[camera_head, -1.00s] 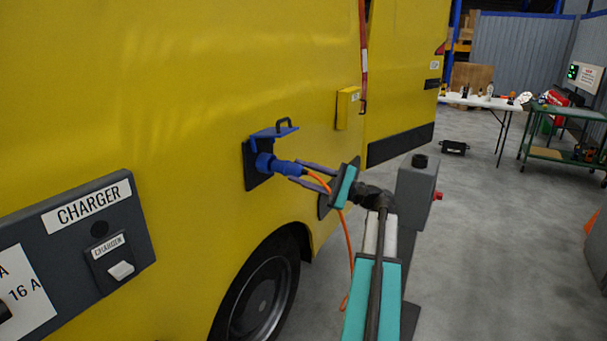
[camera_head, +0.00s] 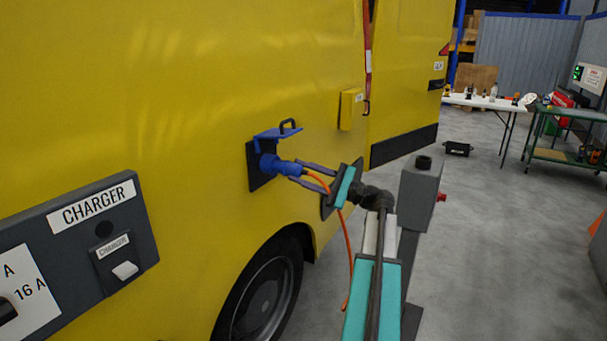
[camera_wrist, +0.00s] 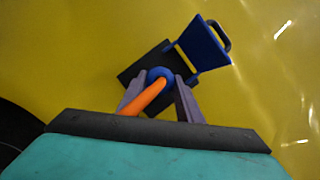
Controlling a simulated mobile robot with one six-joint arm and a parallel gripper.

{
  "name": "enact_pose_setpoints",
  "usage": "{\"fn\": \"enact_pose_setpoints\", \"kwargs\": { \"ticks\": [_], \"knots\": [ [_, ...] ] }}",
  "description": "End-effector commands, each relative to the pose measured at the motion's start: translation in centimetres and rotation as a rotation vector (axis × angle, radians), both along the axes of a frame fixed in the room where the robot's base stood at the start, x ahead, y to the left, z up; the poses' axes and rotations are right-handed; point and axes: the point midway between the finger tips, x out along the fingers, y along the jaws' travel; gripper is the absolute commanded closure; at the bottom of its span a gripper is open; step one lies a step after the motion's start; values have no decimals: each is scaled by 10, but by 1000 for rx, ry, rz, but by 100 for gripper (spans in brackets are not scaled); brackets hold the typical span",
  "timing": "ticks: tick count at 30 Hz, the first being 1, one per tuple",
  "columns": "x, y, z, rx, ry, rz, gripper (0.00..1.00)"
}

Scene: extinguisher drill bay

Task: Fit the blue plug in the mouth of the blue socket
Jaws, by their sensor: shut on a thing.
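The blue plug (camera_head: 289,168) is in my gripper (camera_head: 305,175), with an orange cable running from its back. My gripper is shut on the plug, one finger on each side. The blue socket (camera_head: 267,162) sits on a dark square plate on the yellow van's side, its blue lid raised above it. The plug's front is at the socket's mouth and roughly in line with it; how deep it sits I cannot tell. In the wrist view the plug's round back (camera_wrist: 160,75) shows between the fingers and covers the socket. The raised lid (camera_wrist: 205,45) is at upper right.
The yellow van side (camera_head: 200,80) fills the left. A grey charger panel (camera_head: 85,230) is at lower left. A grey post (camera_head: 420,185) stands just right of my arm. The orange cable (camera_head: 349,250) hangs below my gripper. Tables stand far right on open floor.

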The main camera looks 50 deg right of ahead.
Motion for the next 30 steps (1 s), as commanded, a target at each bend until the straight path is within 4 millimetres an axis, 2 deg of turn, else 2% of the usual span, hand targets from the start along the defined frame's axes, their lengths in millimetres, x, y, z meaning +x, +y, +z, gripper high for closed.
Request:
{"fn": "enact_pose_setpoints", "kwargs": {
  "ticks": [30],
  "knots": [
    [13,3,1,0,-2,-1,95]
  ]
}}
